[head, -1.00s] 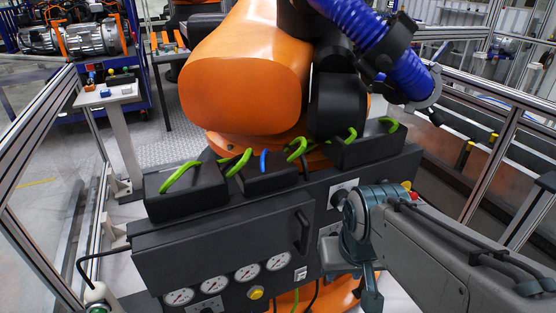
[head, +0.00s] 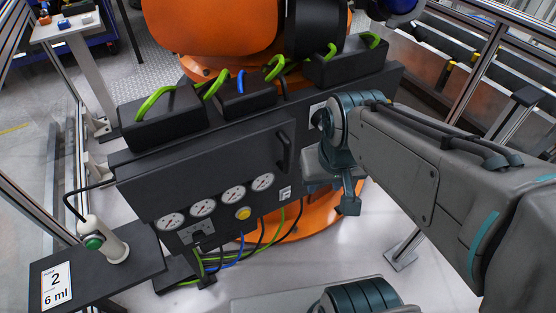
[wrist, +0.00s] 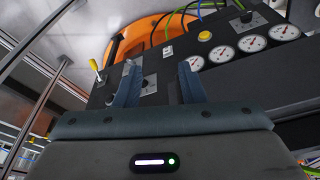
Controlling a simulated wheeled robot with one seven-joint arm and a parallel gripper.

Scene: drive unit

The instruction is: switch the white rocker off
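The white rocker (head: 285,192) is a small white switch on the front of the dark drive unit (head: 210,165), right of the yellow button and below the door handle. In the wrist view the rocker (wrist: 168,50) shows as a small pale patch beyond the fingers; its on or off position is too small to tell. My gripper (wrist: 159,78) is open, with its two fingers apart and nothing between them. In the head view my gripper (head: 348,195) hangs to the right of the rocker, apart from it, and its fingers are partly hidden.
Several round gauges (head: 203,207) and the yellow button (head: 243,213) line the unit's front. A black door handle (head: 284,151) stands out above. Cables (head: 255,240) hang below. A side shelf (head: 140,265) with a green-buttoned device is at lower left.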

